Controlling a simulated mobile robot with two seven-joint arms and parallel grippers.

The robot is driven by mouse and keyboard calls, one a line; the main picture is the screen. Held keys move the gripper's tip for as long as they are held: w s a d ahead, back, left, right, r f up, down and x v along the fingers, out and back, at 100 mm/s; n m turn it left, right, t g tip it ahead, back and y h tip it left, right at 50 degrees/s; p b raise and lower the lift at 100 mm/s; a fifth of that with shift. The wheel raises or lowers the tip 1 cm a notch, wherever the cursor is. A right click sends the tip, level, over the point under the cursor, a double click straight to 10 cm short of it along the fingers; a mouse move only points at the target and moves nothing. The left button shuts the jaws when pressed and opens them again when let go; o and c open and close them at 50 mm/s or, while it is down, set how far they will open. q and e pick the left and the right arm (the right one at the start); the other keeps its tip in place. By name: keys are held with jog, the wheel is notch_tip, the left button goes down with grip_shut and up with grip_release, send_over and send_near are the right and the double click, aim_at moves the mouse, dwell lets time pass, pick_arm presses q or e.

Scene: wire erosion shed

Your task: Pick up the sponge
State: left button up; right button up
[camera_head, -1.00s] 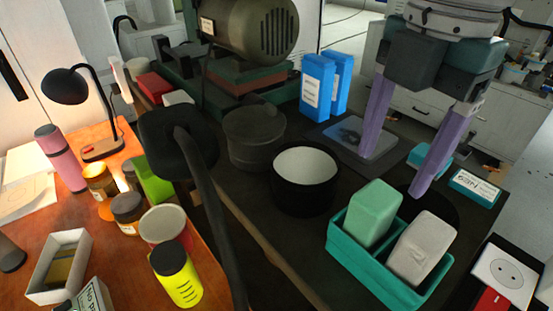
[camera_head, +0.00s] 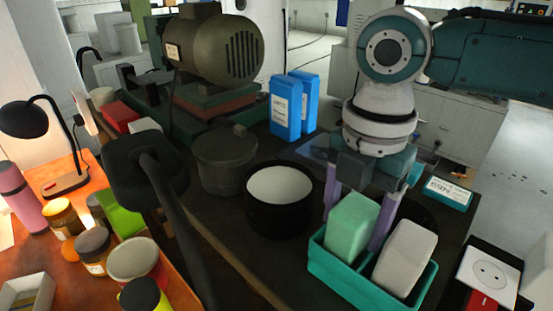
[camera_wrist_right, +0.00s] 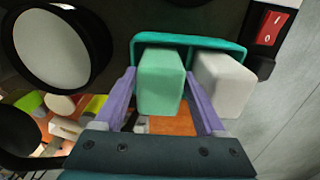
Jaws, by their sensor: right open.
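A green block (camera_head: 352,226), which looks like the sponge, stands upright in a teal caddy (camera_head: 345,284). A pale grey block (camera_head: 405,258) stands beside it in the same caddy. My right gripper (camera_head: 354,218) is open over the caddy, its purple fingers pointing down, one on each side of the green block. In the right wrist view the green block (camera_wrist_right: 160,82) lies between the two fingers of the gripper (camera_wrist_right: 160,76); I cannot tell whether they touch it. The right finger sits between the two blocks, close to the grey one (camera_wrist_right: 224,84). My left gripper is not in view.
A black round container with a white top (camera_head: 280,190) stands left of the caddy. A dark lidded pot (camera_head: 224,163), blue boxes (camera_head: 286,107) and a motor (camera_head: 214,50) are farther back. A black lamp (camera_head: 150,185) rises in front.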

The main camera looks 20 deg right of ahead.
jog(key=c, duration=1.1)
notch_tip(320, 180, up, 20)
jog(key=shift+p, duration=0.65)
